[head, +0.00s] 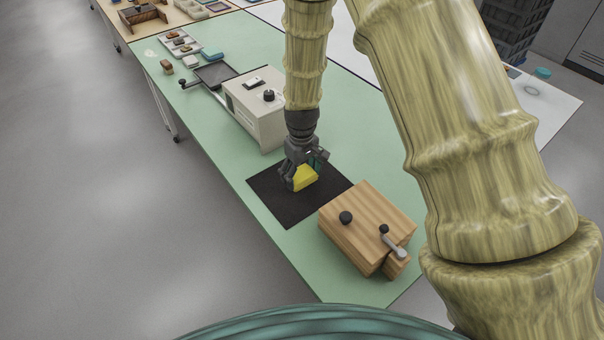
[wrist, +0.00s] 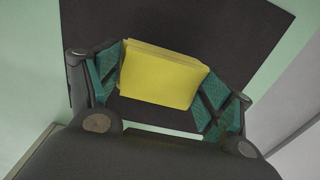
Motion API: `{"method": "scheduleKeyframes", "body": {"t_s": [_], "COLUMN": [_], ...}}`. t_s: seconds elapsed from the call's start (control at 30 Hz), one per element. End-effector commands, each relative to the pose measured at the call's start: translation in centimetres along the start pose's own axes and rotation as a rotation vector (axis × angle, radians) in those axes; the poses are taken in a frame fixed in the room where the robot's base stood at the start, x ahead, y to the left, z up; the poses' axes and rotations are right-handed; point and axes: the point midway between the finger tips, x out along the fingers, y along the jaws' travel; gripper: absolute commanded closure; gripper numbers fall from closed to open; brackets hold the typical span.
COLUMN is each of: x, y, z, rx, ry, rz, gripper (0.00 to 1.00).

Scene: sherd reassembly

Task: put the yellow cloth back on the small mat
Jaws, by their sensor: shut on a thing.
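The yellow cloth (head: 304,178) is a small folded block between the fingers of my gripper (head: 302,170). In the wrist view the cloth (wrist: 162,76) sits between the two teal finger pads of my gripper (wrist: 164,88), which touch its left and right sides. A black mat (head: 280,205) lies flat on the green table, directly under the gripper and cloth. The mat also fills much of the wrist view (wrist: 210,30). I cannot tell whether the cloth touches the mat or is just above it.
A wooden box with black knobs and a lever (head: 365,225) stands right beside the mat's near right edge. A white box with a black knob (head: 258,110) stands behind the mat. A dark tray (head: 215,74) and small items lie farther back on the green table (head: 225,160).

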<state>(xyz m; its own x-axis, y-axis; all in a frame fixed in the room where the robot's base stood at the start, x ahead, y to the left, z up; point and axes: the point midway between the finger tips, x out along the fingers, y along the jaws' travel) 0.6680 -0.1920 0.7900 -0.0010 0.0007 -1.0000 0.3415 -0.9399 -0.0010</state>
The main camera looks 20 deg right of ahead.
Motion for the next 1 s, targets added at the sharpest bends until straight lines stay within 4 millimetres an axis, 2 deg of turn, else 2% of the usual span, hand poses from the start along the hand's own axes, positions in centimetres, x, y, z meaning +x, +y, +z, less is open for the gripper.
{"method": "scheduleKeyframes", "body": {"t_s": [0.13, 0.17, 0.33, 0.37, 0.43, 0.47, 0.83, 1.0], "x": [1.04, 1.11, 1.18, 1.19, 1.18, 1.18, 1.09, 0.3], "y": [0.0, 0.0, -0.04, -0.05, -0.05, -0.05, -0.02, 0.0], "z": [-0.02, -0.03, -0.03, -0.03, -0.02, -0.03, -0.04, -0.1], "rx": [0.001, 0.001, 0.0, 0.0, 0.0, 0.0, 0.0, 0.0], "ry": [0.0, 0.001, 0.001, 0.0, 0.001, 0.001, 0.001, 0.003], "rz": [0.0, 0.0, 0.0, 0.0, 0.0, 0.0, 0.0, 0.001], "gripper": [0.39, 0.42, 0.43, 0.15, 0.02, 0.0, 0.0, 0.0]}}
